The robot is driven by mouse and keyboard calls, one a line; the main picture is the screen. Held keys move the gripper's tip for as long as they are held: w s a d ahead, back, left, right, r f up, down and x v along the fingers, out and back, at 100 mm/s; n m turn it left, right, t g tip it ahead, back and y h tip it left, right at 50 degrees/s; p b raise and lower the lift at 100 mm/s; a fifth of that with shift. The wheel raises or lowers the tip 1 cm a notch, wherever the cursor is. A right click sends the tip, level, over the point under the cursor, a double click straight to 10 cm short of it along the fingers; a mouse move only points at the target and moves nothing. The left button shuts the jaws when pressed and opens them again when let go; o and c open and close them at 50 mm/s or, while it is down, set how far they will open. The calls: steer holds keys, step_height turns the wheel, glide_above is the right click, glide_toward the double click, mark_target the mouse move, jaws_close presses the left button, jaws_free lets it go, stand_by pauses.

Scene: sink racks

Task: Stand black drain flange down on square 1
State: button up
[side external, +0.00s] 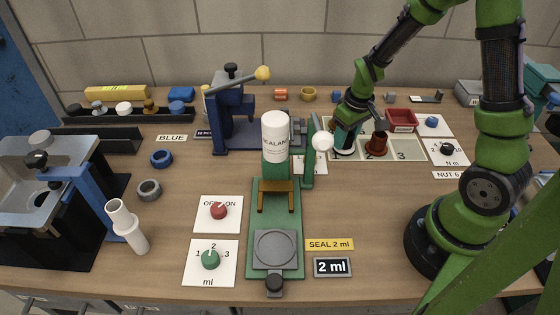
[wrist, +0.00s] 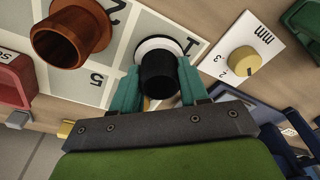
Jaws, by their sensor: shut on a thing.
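The black drain flange (wrist: 158,75) is between the two teal fingers of my gripper (wrist: 159,68), which is shut on it. Its tube end faces the wrist camera, and a white ring shows around its far end. It is at square 1 (wrist: 198,52) of the pale board. In the side view my gripper (side external: 346,137) is low over the board's left end, with the flange's dark and white lower end (side external: 344,152) just under the fingers. It looks upright and at the board's surface; I cannot tell whether it touches.
A brown flange (side external: 376,145) stands on square 2, close to the right of my gripper. Square 3 (side external: 402,152) is bare. A red bin (side external: 401,121) sits behind the board. The sealant stand (side external: 274,210) is in front and to the left. A yellow knob panel (wrist: 243,60) lies beside square 1.

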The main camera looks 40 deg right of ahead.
steer(key=o, duration=1.2)
steer(key=shift+o, duration=0.2)
step_height(320, 180, up, 17)
steer(key=s, duration=0.2)
steer(key=shift+f, duration=0.1)
steer(key=s+a+r+m+t+y, duration=0.1)
steer(key=s+a+r+t, duration=0.1)
steer(key=a, duration=0.4)
steer(key=s+a+r+m+t+y, duration=0.1)
steer(key=s+a+r+t, duration=0.2)
steer(key=s+a, duration=0.2)
steer(key=shift+s+a+r+m+t, duration=0.3)
steer(key=shift+a+t, duration=0.1)
steer(key=shift+a, duration=0.35)
